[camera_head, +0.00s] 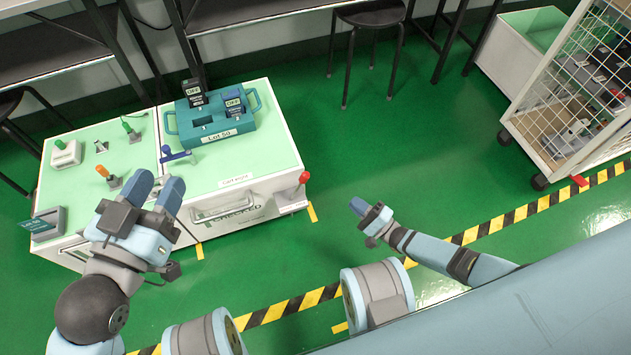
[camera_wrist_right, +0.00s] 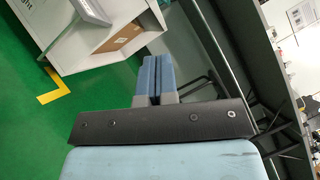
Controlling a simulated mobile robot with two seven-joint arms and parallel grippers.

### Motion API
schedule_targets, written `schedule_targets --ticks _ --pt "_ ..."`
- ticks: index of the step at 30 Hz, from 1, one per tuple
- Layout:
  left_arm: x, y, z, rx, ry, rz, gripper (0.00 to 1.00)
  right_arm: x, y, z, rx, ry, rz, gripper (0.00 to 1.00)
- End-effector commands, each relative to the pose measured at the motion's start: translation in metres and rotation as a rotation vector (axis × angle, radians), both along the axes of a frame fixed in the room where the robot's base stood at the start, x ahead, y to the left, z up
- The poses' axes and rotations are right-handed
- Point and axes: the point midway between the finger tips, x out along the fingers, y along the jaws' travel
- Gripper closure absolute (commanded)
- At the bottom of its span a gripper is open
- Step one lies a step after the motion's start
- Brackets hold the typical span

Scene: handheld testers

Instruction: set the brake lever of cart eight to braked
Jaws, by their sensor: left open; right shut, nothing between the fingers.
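The cart (camera_head: 285,150) is a white cabinet with a pale green top, at the left in the head view. A small label (camera_head: 236,181) on its front top edge is too small to read surely. A red-knobbed lever (camera_head: 305,177) sticks out at its front right corner; I cannot tell its setting. My left gripper (camera_head: 158,187) is open and empty, above the front left part of the top, well left of the red knob. My right gripper (camera_head: 359,206) is shut and empty over the floor, right of the knob and apart from it. Its closed fingers (camera_wrist_right: 157,77) show in the right wrist view.
A teal case (camera_head: 213,120) with testers marked OFF stands on the top. A blue lever (camera_head: 176,155), an orange-knobbed switch (camera_head: 108,175) and green-knobbed switches stand nearby. A wire cage trolley (camera_head: 570,100) is at the right. Green floor between is free.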

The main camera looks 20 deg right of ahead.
Motion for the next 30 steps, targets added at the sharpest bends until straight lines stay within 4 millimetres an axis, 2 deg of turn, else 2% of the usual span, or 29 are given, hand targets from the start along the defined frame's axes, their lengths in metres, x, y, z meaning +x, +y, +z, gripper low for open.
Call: schedule_targets --ticks 8,21,27,30 --pt "0.001 0.001 -0.001 0.007 -0.012 0.001 0.58 0.01 0.007 0.002 0.0 -0.001 -0.001 1.0" --pt "0.009 0.006 -0.005 0.072 -0.119 0.009 0.58 0.08 0.057 0.022 0.001 -0.003 0.0 1.0" --pt "0.012 0.008 0.003 0.093 -0.169 0.01 0.58 0.083 0.083 0.035 0.001 -0.001 0.0 1.0" --pt "0.012 0.008 0.005 0.097 -0.183 0.009 0.58 0.084 0.09 0.038 -0.001 -0.001 0.0 1.0"
